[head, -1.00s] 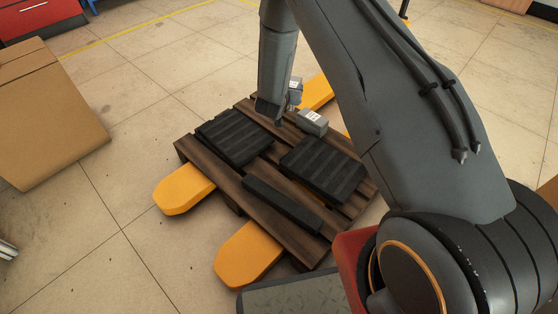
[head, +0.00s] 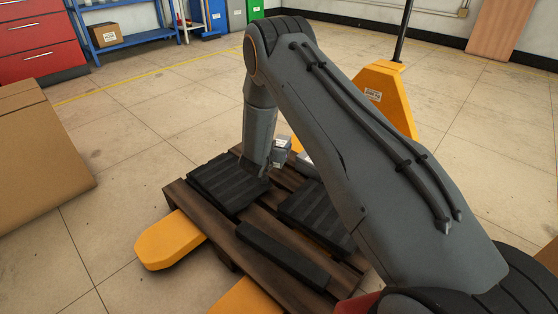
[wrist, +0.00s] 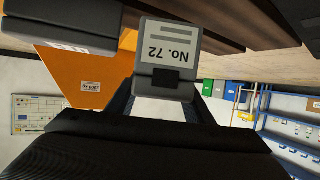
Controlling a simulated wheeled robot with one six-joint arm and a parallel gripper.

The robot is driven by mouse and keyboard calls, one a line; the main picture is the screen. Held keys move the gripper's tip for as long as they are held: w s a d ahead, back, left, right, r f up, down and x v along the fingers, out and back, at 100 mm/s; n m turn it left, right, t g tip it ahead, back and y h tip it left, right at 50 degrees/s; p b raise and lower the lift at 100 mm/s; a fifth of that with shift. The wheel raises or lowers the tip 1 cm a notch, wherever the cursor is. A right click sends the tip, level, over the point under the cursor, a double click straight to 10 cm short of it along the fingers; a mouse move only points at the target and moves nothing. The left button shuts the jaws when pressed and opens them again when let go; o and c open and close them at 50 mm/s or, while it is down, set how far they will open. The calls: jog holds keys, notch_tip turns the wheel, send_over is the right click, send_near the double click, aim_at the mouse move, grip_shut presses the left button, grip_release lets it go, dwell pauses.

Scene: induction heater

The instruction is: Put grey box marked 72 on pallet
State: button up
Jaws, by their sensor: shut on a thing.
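The grey box marked 72 (wrist: 165,35) shows upside down in the wrist view, with its "No. 72" label readable. My gripper (wrist: 165,82) is shut on it. In the head view a small grey box with a white label (head: 281,149), apparently the held one, shows beside my wrist at the pallet's far side. My fingers there are mostly hidden by the arm. The pallet (head: 213,237) is dark brown wood; its slats also show in the wrist view (wrist: 225,22). I cannot tell whether the box touches the pallet.
Another grey box (wrist: 70,30) is close beside the held one. Black ribbed pads (head: 225,184) and a black bar (head: 283,255) lie on the pallet. An orange pallet truck (head: 385,95) stands behind, its fork (head: 172,240) under the pallet. A cardboard box (head: 45,155) is at left.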

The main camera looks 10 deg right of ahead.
notch_tip(320, 180, down, 5)
jog(key=shift+r+b, duration=0.2)
jog(key=shift+b, duration=0.95)
jog(key=shift+r, duration=0.15)
jog(key=o, duration=1.3)
jog(key=shift+f, duration=0.2)
